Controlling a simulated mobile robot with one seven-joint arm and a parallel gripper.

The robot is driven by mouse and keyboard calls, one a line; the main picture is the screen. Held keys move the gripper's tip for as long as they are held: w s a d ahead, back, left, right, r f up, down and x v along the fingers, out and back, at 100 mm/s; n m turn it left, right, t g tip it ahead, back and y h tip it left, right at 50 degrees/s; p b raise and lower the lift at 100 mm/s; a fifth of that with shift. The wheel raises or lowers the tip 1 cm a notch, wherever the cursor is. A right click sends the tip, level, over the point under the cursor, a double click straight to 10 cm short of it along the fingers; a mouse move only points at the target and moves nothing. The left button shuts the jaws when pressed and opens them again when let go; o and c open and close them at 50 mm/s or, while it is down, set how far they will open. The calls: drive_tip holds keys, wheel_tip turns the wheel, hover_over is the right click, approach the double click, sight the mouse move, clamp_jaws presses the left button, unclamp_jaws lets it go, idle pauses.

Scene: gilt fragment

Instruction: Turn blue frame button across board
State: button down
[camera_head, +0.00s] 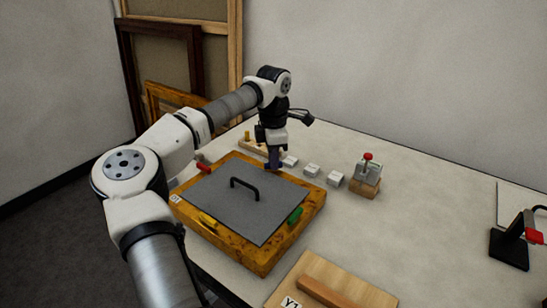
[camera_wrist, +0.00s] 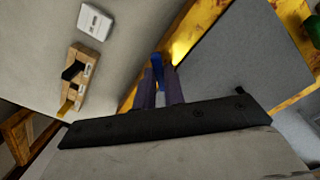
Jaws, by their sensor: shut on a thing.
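The gilt wooden frame (camera_head: 258,262) lies on the table with a grey board (camera_head: 235,215) set in it. The board carries a black handle (camera_head: 244,184). My gripper (camera_head: 273,161) points down at the frame's far edge. In the wrist view its fingers (camera_wrist: 160,92) are shut on the blue button (camera_wrist: 157,66), at the rim beside the board. The button's exact angle is hard to tell. A red button (camera_head: 203,168) is on the left side, a yellow button (camera_head: 208,219) at the near side, and a green button (camera_head: 295,215) at the right.
Several white blocks (camera_head: 311,170) and a red-knobbed device (camera_head: 367,170) stand behind the frame. A wooden board with a bar (camera_head: 330,290) lies at the front. A black stand (camera_head: 511,247) is at the right. The table between them is clear.

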drive_tip(key=n, duration=0.4)
drive_tip(key=shift+n, duration=2.2)
drive_tip(key=c, duration=1.5)
unclamp_jaws()
drive_tip(key=shift+r, duration=0.15)
wheel_tip(320, 180, up, 14)
drive_tip(key=shift+f+b, duration=0.2)
drive_tip(key=shift+b, duration=0.5)
